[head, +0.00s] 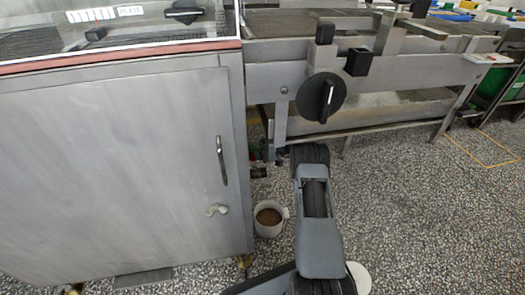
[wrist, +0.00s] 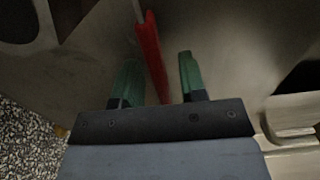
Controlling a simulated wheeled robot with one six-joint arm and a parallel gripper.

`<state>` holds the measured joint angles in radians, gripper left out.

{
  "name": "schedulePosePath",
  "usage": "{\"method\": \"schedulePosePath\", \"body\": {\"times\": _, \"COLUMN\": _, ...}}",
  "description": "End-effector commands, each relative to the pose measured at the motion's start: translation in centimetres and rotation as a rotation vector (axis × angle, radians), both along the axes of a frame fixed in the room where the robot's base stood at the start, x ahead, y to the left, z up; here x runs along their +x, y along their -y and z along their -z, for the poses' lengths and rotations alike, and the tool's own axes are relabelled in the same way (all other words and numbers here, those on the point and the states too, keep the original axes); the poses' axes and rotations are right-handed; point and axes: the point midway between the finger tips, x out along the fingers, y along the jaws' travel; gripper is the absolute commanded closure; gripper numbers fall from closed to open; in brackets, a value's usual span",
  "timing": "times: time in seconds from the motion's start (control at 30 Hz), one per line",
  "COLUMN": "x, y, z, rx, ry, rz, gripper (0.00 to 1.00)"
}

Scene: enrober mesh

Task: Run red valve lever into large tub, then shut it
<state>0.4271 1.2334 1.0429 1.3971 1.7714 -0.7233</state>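The red valve lever (wrist: 152,55) shows in the wrist view as a long narrow bar running down between my two green fingertips. My gripper (wrist: 158,78) is open around it, with a visible gap to the right finger; contact on the left cannot be told. In the head view my gripper is hidden at the end of my arm, and I cannot make out the lever. A white tub (head: 261,230) with brown contents stands on the floor beside the steel cabinet, left of my arm. Whether it is the large tub cannot be told.
The steel cabinet (head: 110,165) fills the left side. A conveyor frame with a black knob (head: 322,98) stands above my arm's end. A pale, rounded object (wrist: 290,115) shows at the wrist view's right. The speckled floor (head: 415,220) is open at right.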

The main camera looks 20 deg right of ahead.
Motion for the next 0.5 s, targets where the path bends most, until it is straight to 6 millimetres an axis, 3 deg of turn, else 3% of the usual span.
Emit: {"method": "schedulePosePath", "body": {"times": 0.5, "x": -1.6, "y": 9.7, "z": 0.1, "rx": 0.0, "ry": 0.001, "rz": 0.002, "gripper": 0.62}}
